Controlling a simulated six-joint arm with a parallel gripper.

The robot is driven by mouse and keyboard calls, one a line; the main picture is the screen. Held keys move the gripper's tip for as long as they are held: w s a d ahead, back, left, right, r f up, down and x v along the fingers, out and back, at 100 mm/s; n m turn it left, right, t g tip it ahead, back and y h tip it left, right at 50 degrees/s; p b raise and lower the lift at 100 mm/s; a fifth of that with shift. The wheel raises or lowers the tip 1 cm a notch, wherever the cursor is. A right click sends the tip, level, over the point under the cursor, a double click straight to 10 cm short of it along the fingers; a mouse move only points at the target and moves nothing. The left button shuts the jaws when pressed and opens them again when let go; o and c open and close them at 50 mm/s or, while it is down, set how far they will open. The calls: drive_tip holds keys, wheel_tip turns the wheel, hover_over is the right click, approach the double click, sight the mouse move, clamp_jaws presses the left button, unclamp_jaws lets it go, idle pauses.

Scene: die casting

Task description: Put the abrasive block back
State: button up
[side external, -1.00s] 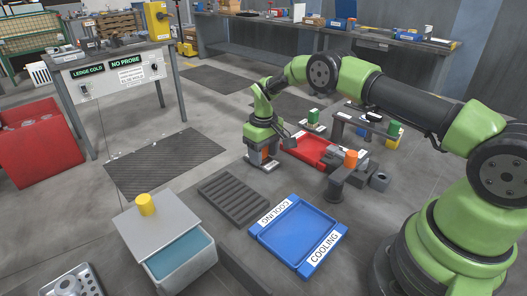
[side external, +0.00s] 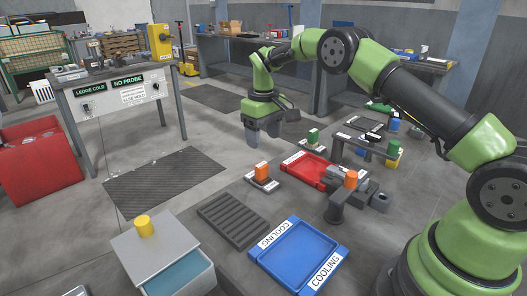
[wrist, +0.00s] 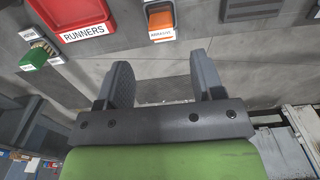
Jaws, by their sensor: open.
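The abrasive block (side external: 262,172), orange, stands upright on its small labelled pad in the side view. In the wrist view the orange block (wrist: 160,18) sits in a grey holder above a white ABRASIVE label (wrist: 162,34), partly cut by the top edge. My gripper (side external: 263,137) is raised above the block and clear of it. Its two grey fingers (wrist: 165,82) are apart with nothing between them.
A red RUNNERS tray (side external: 305,172) lies right of the block. A blue COOLING tray (side external: 298,256) and dark slotted rack (side external: 232,220) lie nearer the camera. A green-topped piece (side external: 313,136) stands behind the red tray.

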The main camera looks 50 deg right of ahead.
drive_tip(key=s+a+r+m+t, duration=0.1)
drive_tip(key=s+a+r+t, duration=0.15)
drive_tip(key=s+r, duration=0.45)
drive_tip(key=s+a+r+m+t, duration=0.1)
drive_tip(key=s+a+r, duration=0.2)
drive_tip(key=r, duration=0.8)
drive_tip(key=s+a+m+t+y, duration=0.1)
drive_tip(key=s+a+t, duration=0.1)
drive_tip(key=s, duration=0.7)
drive_tip(key=s+a+m+t+y, duration=0.1)
drive_tip(key=s, duration=0.9)
drive_tip(key=shift+a+r+t, duration=0.2)
drive_tip(key=shift+a+t, duration=0.15)
